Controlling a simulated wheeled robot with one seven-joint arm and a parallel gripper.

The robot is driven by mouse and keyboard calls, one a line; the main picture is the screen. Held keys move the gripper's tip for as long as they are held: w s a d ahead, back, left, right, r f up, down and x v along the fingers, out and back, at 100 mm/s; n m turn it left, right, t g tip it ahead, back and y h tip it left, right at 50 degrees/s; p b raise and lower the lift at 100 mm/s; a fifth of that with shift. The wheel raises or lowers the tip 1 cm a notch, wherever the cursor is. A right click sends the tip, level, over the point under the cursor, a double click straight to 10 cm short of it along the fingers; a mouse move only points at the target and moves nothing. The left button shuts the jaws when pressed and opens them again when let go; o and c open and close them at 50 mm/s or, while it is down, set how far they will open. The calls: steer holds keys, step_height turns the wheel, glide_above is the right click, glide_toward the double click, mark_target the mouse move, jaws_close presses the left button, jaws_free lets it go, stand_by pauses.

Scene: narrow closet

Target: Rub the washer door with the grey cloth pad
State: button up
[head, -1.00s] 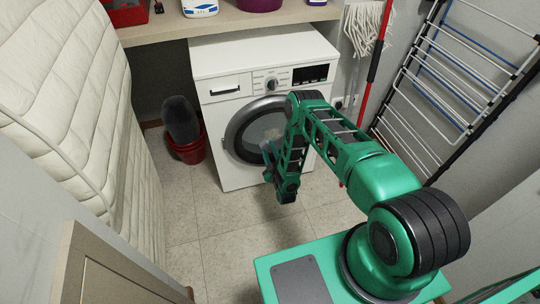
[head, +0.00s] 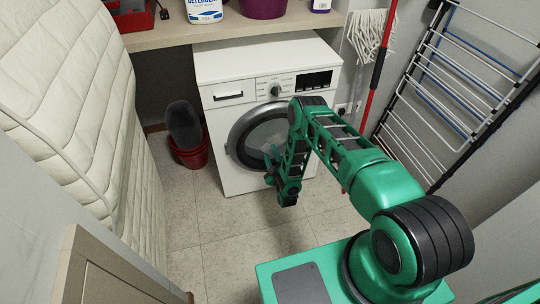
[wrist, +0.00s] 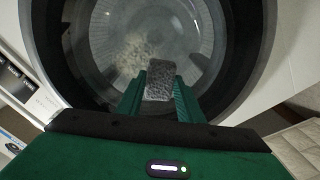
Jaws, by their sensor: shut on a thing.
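The washer door (head: 240,150) is a round dark ring with a glass window on the front of the white washer (head: 222,118). It fills most of the wrist view (wrist: 225,60), with a pale beige smudge (wrist: 133,55) on the glass left of the pad. My gripper (wrist: 160,90) is shut on the grey cloth pad (wrist: 159,78), which sticks out between the green fingers in front of the glass. Whether the pad touches the glass I cannot tell. In the head view my gripper (head: 270,163) is at the lower right of the door, and the pad is not clearly visible.
A red bucket (head: 190,156) with a dark grey object stands left of the washer. A cream mattress (head: 75,90) leans at the left. A mop (head: 370,40) and drying rack (head: 450,90) stand at the right. A shelf (head: 165,38) overhangs the washer. Floor is clear in front.

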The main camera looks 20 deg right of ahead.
steer(key=shift+w, duration=0.95)
steer(key=shift+s+d, duration=0.15)
steer(key=shift+d, duration=3.85)
steer(key=shift+r, duration=0.85)
steer(key=shift+a, duration=2.15)
